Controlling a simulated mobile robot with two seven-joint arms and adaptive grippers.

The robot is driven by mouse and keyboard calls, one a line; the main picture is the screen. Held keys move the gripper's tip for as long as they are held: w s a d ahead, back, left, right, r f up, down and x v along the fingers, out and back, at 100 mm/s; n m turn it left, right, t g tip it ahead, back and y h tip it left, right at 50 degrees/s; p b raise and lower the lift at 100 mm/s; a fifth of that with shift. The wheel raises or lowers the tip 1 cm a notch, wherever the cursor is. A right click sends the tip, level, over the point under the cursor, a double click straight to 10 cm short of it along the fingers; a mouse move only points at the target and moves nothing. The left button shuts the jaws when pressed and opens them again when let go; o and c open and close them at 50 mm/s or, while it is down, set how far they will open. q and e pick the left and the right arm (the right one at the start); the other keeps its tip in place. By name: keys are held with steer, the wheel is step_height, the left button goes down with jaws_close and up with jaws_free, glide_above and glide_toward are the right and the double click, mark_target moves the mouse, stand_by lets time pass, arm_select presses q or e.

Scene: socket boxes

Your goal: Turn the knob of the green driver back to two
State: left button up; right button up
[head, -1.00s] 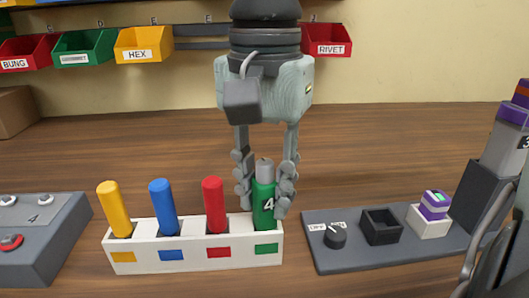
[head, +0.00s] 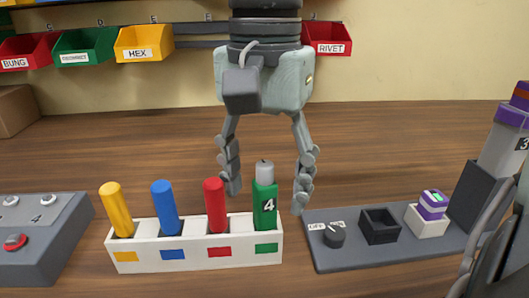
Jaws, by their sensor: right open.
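The green driver (head: 264,205) stands upright in the right-hand slot of the white rack (head: 190,258), above the green label. It bears a white 4 and has a grey knob (head: 264,172) on top, with a small dark mark. My right gripper (head: 266,194) comes down from above with its fingers spread on either side of the driver, apart from it and empty. My left gripper cannot be made out in the head view.
Yellow (head: 117,209), blue (head: 164,207) and red (head: 215,205) drivers stand in the same rack. A grey panel (head: 345,258) with a dial and sockets lies to the right. A grey box (head: 40,250) with a red button is at left. Bins hang behind.

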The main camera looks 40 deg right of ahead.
steer(key=shift+r+p, duration=1.95)
steer(key=shift+r, duration=1)
